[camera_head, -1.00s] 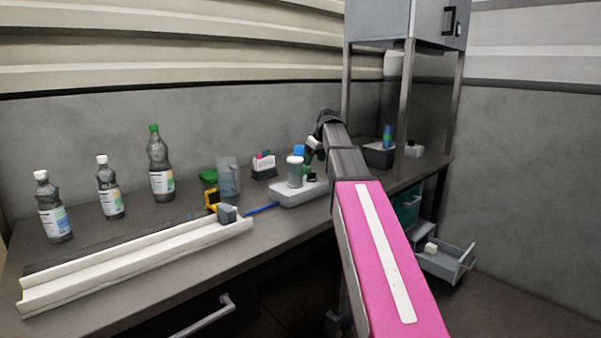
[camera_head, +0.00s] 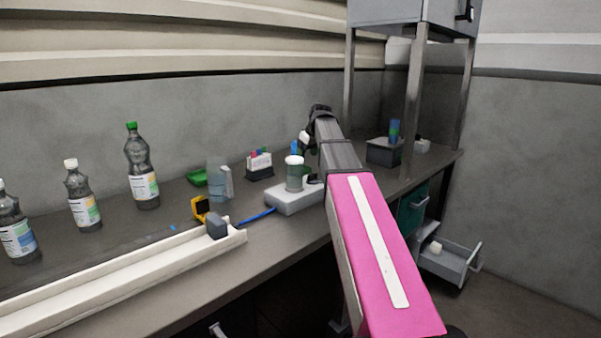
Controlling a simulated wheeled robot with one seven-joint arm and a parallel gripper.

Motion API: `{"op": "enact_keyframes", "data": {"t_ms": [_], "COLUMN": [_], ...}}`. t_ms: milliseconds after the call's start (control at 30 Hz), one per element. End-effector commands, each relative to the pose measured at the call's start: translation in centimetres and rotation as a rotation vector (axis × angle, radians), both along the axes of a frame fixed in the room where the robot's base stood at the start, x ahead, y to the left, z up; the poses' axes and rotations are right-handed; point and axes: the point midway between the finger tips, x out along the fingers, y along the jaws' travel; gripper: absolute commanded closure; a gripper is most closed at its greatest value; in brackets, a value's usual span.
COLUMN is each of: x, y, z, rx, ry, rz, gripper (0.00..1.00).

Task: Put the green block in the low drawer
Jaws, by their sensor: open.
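The low drawer (camera_head: 462,262) is pulled open at the lower right, below the bench, with a small white item (camera_head: 436,247) in it. My gripper (camera_head: 305,146) is at the far end of my pink and grey arm, over the back of the bench near a white-lidded jar (camera_head: 294,172). Its jaws are open, small and partly hidden by the arm. I cannot make out a clear green block. A green item (camera_head: 197,177) lies on the bench left of a clear cup (camera_head: 219,180), but its shape is too small to tell.
Several bottles (camera_head: 141,170) stand at the left. A white rail (camera_head: 130,275) runs along the bench front with a dark block (camera_head: 216,226) at its end. The jar stands on a white base (camera_head: 292,199). A shelf post (camera_head: 413,100) rises right of my arm.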

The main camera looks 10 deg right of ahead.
Motion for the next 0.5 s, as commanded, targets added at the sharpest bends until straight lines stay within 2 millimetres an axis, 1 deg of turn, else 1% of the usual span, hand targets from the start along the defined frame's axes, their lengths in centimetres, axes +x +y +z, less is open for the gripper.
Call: {"op": "enact_keyframes", "data": {"t_ms": [33, 133, 367, 500], "x": [0.3, 0.7, 1.2, 1.6], "y": [0.2, 0.5, 0.8, 1.3], "z": [-0.8, -2.1, -3.4, -4.8], "rx": [-0.001, 0.0, -0.001, 0.0], "ry": [0.001, 0.001, -0.001, 0.001], "rz": [0.0, 0.0, 0.0, 0.0], "gripper": [0.28, 0.28, 0.28, 0.28]}}
